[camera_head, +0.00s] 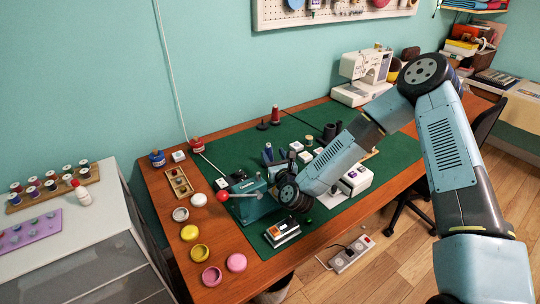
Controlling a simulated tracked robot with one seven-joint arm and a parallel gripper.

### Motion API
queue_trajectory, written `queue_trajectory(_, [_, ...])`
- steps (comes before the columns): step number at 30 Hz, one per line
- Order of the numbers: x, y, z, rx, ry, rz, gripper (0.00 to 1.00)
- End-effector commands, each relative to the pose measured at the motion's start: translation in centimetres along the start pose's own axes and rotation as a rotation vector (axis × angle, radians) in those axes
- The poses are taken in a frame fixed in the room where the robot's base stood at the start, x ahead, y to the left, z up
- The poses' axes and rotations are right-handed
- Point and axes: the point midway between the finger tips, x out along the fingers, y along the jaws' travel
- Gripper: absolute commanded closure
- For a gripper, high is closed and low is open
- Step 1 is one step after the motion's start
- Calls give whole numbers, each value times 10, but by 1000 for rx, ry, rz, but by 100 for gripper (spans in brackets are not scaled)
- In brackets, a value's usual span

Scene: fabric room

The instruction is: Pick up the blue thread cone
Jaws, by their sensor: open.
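A slim dark blue thread cone (269,151) stands upright on the green mat, near the middle of the table. My arm reaches in from the right, and its dark wrist ends just in front of the cone. My gripper (274,161) is small in view and partly hidden by the wrist. Its fingers are open and close to the cone, with the cone's top showing above them. I cannot tell whether they touch it or whether it stands fully between them. The cone's lower part is hidden.
A teal machine with a red-knobbed lever (245,200) stands just left of my wrist. A red thread cone (276,116) stands farther back. White blocks (304,157) and black spools (330,132) are to the right. A sewing machine (366,72) is at the back right. The back-left mat is mostly clear.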

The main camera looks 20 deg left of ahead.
Motion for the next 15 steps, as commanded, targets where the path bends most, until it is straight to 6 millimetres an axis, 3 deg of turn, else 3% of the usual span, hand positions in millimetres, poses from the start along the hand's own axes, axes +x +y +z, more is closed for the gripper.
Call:
queue_trajectory(9, [44, 0, 0, -2, -2, -1, 40])
queue_trajectory(15, [51, 0, 0, -2, 1, 0, 40])
